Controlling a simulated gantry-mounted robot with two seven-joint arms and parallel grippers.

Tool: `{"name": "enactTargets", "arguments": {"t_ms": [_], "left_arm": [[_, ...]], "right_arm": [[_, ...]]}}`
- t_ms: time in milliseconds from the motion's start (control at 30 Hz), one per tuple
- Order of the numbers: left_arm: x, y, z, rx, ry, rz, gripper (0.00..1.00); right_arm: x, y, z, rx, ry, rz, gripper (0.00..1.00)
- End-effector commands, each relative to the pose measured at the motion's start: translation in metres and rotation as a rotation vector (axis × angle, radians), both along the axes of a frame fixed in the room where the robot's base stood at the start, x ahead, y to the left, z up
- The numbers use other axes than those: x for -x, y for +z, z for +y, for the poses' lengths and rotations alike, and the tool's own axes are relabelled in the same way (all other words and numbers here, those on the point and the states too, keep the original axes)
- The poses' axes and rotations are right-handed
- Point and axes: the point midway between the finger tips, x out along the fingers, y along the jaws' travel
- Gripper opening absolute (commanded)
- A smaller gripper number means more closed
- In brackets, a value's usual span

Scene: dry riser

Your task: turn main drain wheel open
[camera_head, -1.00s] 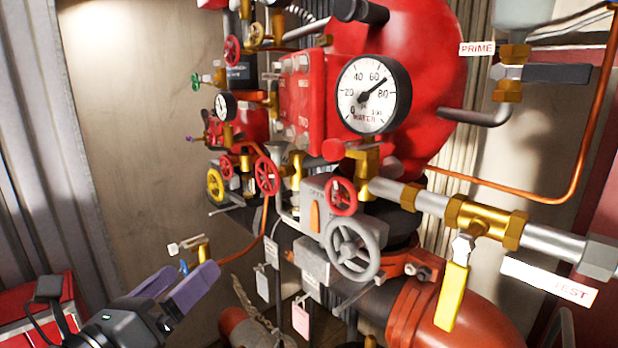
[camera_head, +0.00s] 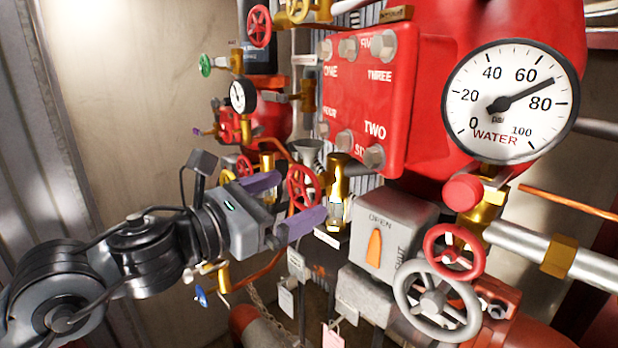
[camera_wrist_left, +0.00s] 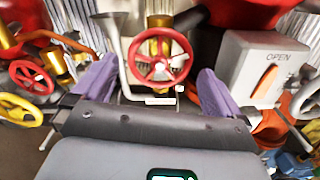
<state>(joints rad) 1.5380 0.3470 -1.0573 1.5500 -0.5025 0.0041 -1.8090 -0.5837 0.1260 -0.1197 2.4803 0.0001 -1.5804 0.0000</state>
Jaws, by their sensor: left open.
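My left gripper (camera_head: 301,194) reaches in from the left with its two purple fingers open and apart. A red spoked handwheel (camera_head: 304,187) on a brass valve is by its fingertips. In the left wrist view this red wheel (camera_wrist_left: 161,56) shows ahead, between the open fingers (camera_wrist_left: 155,75); I cannot tell whether they touch it. No label naming the main drain wheel is readable. Another red wheel (camera_head: 454,250) and a larger grey wheel (camera_head: 437,299) sit at the lower right. My right gripper is not in view.
A grey box (camera_head: 381,238) with an orange pointer marked OPEN and SHUT stands right of the gripper. A red numbered panel (camera_head: 367,105) and a white water gauge (camera_head: 511,101) are above. A metal funnel (camera_head: 309,152) is close behind the fingers. Hanging tags and pipes crowd below.

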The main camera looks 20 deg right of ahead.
Motion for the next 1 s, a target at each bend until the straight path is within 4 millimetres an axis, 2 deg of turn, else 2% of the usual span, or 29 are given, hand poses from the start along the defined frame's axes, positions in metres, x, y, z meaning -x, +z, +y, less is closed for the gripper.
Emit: {"name": "enactTargets", "arguments": {"t_ms": [33, 300, 733, 1000], "left_arm": [[-0.003, 0.004, -0.009, 0.0, -0.001, 0.003, 1.0], [-0.014, 0.002, -0.036, 0.001, 0.001, 0.002, 1.0], [-0.017, 0.0, -0.043, 0.001, 0.001, 0.001, 1.0], [-0.016, 0.0, -0.043, 0.001, 0.001, 0.001, 0.6]], "right_arm": [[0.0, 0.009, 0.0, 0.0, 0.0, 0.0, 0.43], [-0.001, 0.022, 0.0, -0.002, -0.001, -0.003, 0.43], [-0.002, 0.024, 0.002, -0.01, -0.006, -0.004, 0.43], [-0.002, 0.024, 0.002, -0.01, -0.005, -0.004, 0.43]]}}
